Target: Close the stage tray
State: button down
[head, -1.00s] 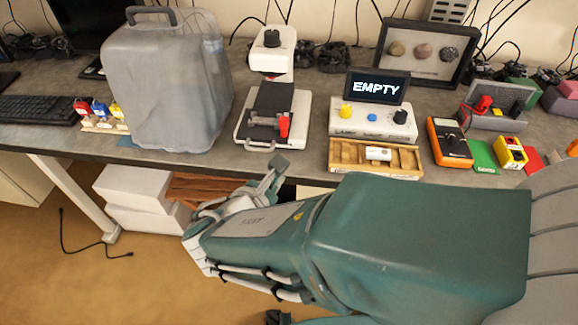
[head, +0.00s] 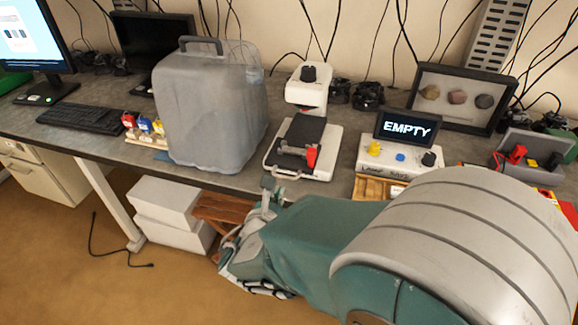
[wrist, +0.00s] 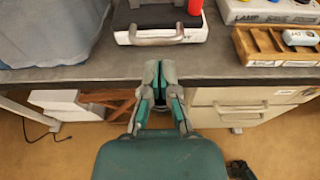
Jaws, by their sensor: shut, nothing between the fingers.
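The stage tray (head: 287,172) is part of a white microscope-like device (head: 308,92) on the bench. It has a black plate (head: 304,131) on a white base, a grey handle on its front, and a red part beside a grey clamp on top. The handle (wrist: 156,37) shows near the bench edge in the wrist view. My gripper (head: 268,188) is shut and empty, in front of the bench edge, close to the tray's handle but apart from it. In the wrist view my gripper (wrist: 160,70) points at the bench edge just below the handle.
A lamp box (head: 400,155) with an "EMPTY" screen and a wooden rack (wrist: 275,48) stand to the right. White boxes (head: 168,212) sit under the bench. The floor in front is mostly open.

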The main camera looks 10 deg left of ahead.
aim_at(294, 153)
jog(key=x, duration=0.4)
jog(key=shift+w+a+f, duration=0.1)
jog(key=shift+w+a, duration=0.05)
jog(key=shift+a, duration=0.15)
jog(key=shift+d, duration=0.1)
jog(key=shift+w+d, duration=0.1)
jog(key=shift+w, duration=0.05)
jog(key=x, duration=0.3)
jog(key=r+x, duration=0.1)
jog(key=x, duration=0.2)
jog(key=r+x, duration=0.1)
jog(key=x, duration=0.3)
jog(key=shift+w, duration=0.3)
jog(key=shift+w+d+r, duration=0.1)
jog(key=shift+r, duration=0.15)
